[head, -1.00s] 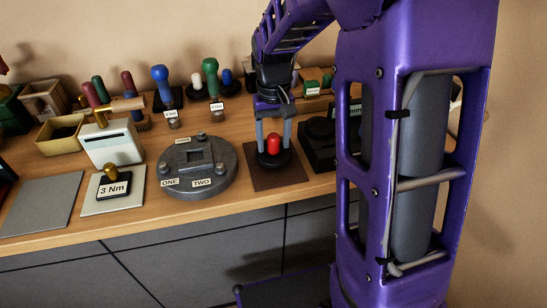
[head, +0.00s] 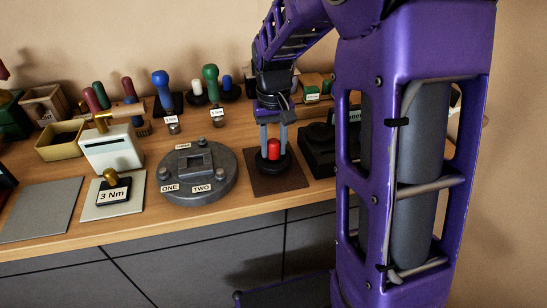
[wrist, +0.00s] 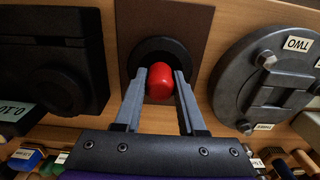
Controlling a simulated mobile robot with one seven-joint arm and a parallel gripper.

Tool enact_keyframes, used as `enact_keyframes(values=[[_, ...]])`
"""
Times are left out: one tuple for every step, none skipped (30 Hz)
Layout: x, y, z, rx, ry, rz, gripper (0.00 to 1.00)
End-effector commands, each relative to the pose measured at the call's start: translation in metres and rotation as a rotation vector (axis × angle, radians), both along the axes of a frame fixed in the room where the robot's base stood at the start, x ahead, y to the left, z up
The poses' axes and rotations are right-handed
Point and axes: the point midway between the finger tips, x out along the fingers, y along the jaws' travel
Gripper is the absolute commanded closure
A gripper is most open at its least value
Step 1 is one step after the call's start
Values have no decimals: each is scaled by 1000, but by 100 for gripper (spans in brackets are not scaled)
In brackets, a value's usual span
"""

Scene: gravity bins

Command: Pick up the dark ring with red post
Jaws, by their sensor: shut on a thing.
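The dark ring with red post (head: 273,163) is over the brown mat (head: 292,186) at the front of the bench, its post upright. I cannot tell whether its base touches the mat. My gripper (head: 273,149) points down from above with one finger on each side of the red post, shut on it. In the wrist view my gripper (wrist: 160,77) has its grey fingers against both sides of the red post (wrist: 160,82). The dark ring (wrist: 163,46) shows around the post and is partly hidden by the fingers.
A round grey fixture (head: 199,178) labelled ONE and TWO stands just left of the mat. A black box (head: 318,150) stands close on the right. Several coloured-handled tools and a white box (head: 112,148) stand farther left and behind.

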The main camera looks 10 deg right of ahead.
Motion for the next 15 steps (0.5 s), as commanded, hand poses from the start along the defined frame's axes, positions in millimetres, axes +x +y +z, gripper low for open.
enact_keyframes(values=[[1, 0, 3, 0, -2, 0, 100], [1, 0, 4, 0, -2, 0, 100], [1, 0, 5, 0, -3, 0, 100], [1, 0, 6, 0, -3, 0, 100], [1, 0, 7, 0, -3, 0, 100], [1, 0, 8, 0, -3, 0, 100], [1, 0, 9, 0, -3, 0, 100], [1, 0, 10, 0, -3, 0, 100], [1, 0, 11, 0, -3, 0, 100], [1, 0, 12, 0, -3, 0, 100], [1, 0, 13, 0, -3, 0, 100], [1, 0, 14, 0, -3, 0, 100], [1, 0, 15, 0, -3, 0, 100], [1, 0, 16, 0, -3, 0, 100], [1, 0, 17, 0, -3, 0, 100]])
